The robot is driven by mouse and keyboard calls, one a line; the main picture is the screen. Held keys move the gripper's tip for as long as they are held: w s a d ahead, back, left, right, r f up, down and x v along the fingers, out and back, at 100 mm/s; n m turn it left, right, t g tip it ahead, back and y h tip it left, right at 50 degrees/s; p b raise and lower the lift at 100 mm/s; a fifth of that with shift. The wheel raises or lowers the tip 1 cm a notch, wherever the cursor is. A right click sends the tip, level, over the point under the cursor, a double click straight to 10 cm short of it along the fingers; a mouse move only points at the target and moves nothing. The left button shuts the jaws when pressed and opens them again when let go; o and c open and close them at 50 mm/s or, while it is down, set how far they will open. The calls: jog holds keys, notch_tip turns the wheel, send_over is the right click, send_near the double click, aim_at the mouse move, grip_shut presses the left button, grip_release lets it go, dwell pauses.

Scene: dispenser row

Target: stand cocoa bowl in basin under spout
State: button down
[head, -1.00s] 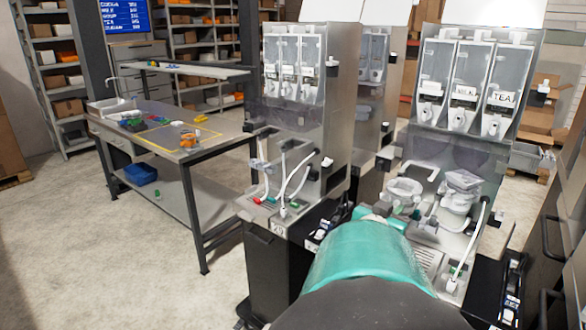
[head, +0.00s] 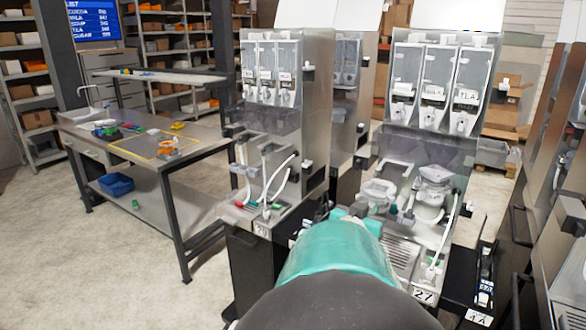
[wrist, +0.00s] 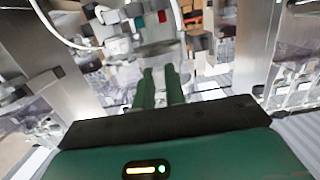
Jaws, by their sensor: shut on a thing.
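My gripper (wrist: 160,88) shows in the wrist view with its two green fingers close together, shut on a pale, see-through bowl (wrist: 162,50). The bowl is blurred at the fingertips, and I cannot read a label on it. In the head view my teal arm hides the gripper and bowl. A dispenser machine (head: 272,125) with hoses and several spouts stands left of my arm. A second machine (head: 432,150), with one canister marked TEA (head: 466,98), stands to the right; clear vessels (head: 435,190) sit on its lower part. I cannot tell which basin is meant.
A steel workbench (head: 190,150) with small coloured items stands at the left, with a blue bin (head: 116,184) on its lower shelf. Open floor (head: 70,260) lies in front of it. Steel cabinets (head: 555,230) close off the right side.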

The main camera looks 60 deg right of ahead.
jog(key=w+a+f+n+t, duration=0.1)
jog(key=w+f+n+t, duration=0.2)
jog(key=w, duration=0.6)
jog(key=w+a+f+n+t, duration=0.1)
jog(key=w+f+t, duration=0.3)
jog(key=w, duration=0.6)
jog(key=w+a+f+n+t+y, duration=0.2)
jog(key=w+a+f+n+t, duration=0.1)
jog(key=w+a+f, duration=0.4)
jog(key=w+a+f+n+t+y, duration=0.25)
jog(key=w+f, duration=0.25)
jog(key=w, duration=0.5)
jog(key=w+a+f+n+t+y, duration=0.25)
jog(key=w+a+f, duration=0.25)
jog(key=a, duration=0.4)
jog(key=w+a+f+n+t+y, duration=0.25)
jog(key=w+a+f, duration=0.2)
jog(key=a, duration=0.45)
jog(key=a+f+n+y, duration=0.2)
jog(key=a+f+y, duration=0.1)
jog(key=a, duration=0.8)
jog(key=w+a+f+n+y, duration=0.1)
jog(key=a+f+y, duration=0.3)
jog(key=a, duration=0.6)
notch_tip(320, 180, down, 2)
jog(key=shift+a+n, duration=0.4)
jog(key=shift+n, duration=0.35)
jog(key=shift+d+t, duration=0.15)
jog(key=shift+t, duration=0.1)
